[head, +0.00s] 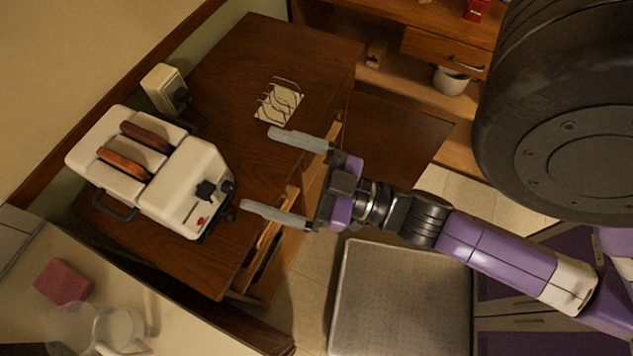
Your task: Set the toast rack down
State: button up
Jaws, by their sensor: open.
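The toast rack (280,102) is a small cream base with thin dark wire loops. It stands on the dark wooden counter (248,62), near the counter's right part in the head view. My gripper (257,170) is open, with its two grey fingers spread apart and pointing left. Nothing is between the fingers. The upper finger's tip lies just below the toast rack in the picture, and the two look apart. How high the gripper is above the counter is hard to tell.
A white toaster (186,185) with two brown slices stands left of my gripper. A cream box-shaped appliance (163,88) stands behind it by the wall. A pink sponge (64,282) and clear glassware (78,327) are at lower left. An open drawer (268,243) lies below my gripper.

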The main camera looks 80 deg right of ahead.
jog(key=s+a+f+g+y, duration=0.1)
jog(key=s+a+f+g, duration=0.4)
jog(key=s, duration=0.2)
jog(key=shift+s+a+f+m, duration=0.2)
jog(key=shift+s+f+m, duration=0.1)
jog(key=shift+s+f, duration=0.1)
jog(key=shift+w+f, duration=0.1)
